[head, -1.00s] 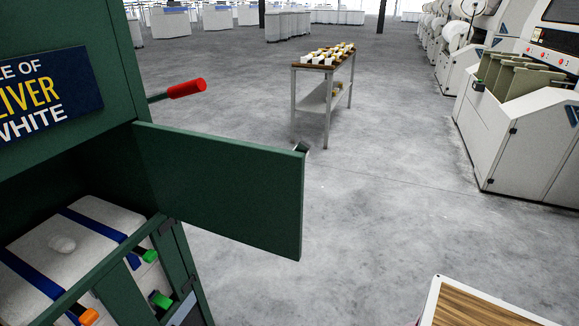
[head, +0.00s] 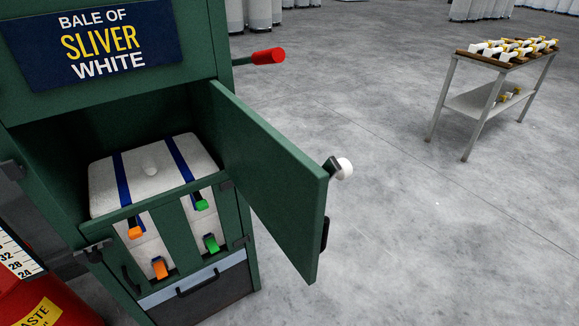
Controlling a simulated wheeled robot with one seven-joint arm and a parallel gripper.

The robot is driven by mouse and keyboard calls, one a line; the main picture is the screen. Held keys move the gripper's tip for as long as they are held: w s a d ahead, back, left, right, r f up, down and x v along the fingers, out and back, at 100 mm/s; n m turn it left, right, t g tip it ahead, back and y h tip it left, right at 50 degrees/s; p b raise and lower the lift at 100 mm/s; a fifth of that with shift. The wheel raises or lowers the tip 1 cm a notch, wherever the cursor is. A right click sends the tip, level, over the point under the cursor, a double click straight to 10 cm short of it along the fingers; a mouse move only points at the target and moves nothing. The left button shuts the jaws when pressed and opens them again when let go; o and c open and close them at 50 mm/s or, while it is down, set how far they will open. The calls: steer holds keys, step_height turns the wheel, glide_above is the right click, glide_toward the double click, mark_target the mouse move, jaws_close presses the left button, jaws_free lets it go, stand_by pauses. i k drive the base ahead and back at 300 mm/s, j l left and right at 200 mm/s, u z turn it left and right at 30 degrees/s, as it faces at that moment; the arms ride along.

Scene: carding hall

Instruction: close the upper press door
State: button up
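The upper press door (head: 268,180) is a green panel hinged at the right side of the press opening. It stands open, swung outward to the right, with a white round knob (head: 344,168) and a dark handle (head: 325,234) at its free edge. The green press (head: 215,40) carries a "Bale of Sliver White" sign (head: 92,45). Inside the opening sits a white bale (head: 150,170) with blue straps, behind a lower green gate with orange and green clips. My gripper is not in view.
A red lever (head: 268,56) sticks out from the press's right side. A red waste bin (head: 55,300) stands at the lower left. A small table (head: 490,62) with bobbins stands at the upper right. The grey floor right of the door is clear.

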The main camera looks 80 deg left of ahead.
mark_target(287, 190)
steer(key=i+u, duration=0.3)
steer(key=u, duration=0.15)
steer(key=i+l+u, duration=0.15)
steer(key=i+u, duration=0.15)
steer(key=u, duration=0.15)
steer(key=i+u, duration=0.15)
steer(key=u, duration=0.3)
steer(key=i+u, duration=0.1)
steer(key=u, duration=0.35)
steer(key=i+l+u, duration=0.1)
steer(key=u, duration=0.35)
steer(key=i+l+u, duration=0.1)
steer(key=u, duration=0.35)
steer(key=i+l+u, duration=0.15)
steer(key=u, duration=0.3)
steer(key=i+l+u, duration=0.15)
steer(key=u, duration=0.25)
steer(key=i+l+u, duration=0.2)
steer(key=u, duration=0.2)
steer(key=i+l+u, duration=0.1)
steer(key=l+u, duration=0.3)
steer(key=i+l+u, duration=0.1)
steer(key=u, duration=0.3)
steer(key=k+j, duration=0.4)
steer(key=j, duration=0.15)
steer(key=k+j+u, duration=0.15)
steer(key=k+j, duration=0.25)
steer(key=j, duration=0.1)
